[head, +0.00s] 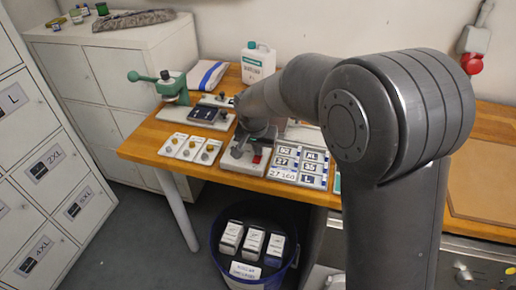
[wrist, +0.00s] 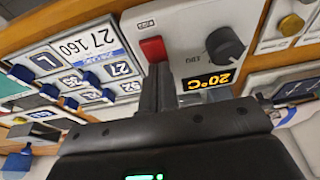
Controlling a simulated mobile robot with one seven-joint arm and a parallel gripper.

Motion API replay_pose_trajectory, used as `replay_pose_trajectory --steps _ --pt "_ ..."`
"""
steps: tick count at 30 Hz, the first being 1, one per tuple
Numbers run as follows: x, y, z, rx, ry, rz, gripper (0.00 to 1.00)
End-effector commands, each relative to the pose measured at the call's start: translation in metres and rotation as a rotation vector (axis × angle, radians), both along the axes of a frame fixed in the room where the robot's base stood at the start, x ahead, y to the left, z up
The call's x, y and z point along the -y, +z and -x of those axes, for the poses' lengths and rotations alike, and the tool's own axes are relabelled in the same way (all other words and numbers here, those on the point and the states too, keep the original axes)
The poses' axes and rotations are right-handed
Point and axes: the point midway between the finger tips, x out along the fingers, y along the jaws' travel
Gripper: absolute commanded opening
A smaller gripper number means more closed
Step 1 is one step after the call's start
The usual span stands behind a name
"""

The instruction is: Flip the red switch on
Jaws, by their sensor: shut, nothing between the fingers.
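The red switch (wrist: 152,48) is a small rocker on a pale grey unit (wrist: 188,22), beside a dark round knob (wrist: 225,45) and a lit display (wrist: 208,82) reading 20°C. In the head view the red switch (head: 257,158) shows at the front right of the unit (head: 233,163) on the wooden table. My gripper (wrist: 160,70) is shut and empty, with its fingertips right beside the switch in the wrist view. I cannot tell whether they touch it, or which way the rocker is set. My arm hides part of the unit in the head view.
A board of size tags (head: 298,168) lies right of the unit. A panel with several knobs (head: 190,149) lies left. A green press (head: 172,86) and white canister (head: 258,63) stand behind. A blue bin (head: 216,240) holds boxes below the table edge.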

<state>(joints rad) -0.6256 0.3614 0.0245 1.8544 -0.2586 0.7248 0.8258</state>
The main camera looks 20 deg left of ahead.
Motion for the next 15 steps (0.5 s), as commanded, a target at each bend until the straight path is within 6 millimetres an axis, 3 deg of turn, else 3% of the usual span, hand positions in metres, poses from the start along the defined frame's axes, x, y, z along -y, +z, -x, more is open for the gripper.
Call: replay_pose_trajectory --steps 6,15 --pt "0.0019 -0.0093 -0.0038 -0.128 -0.002 0.003 0.0" --pt "0.0028 -0.0127 -0.0054 -0.138 -0.001 0.006 0.0"
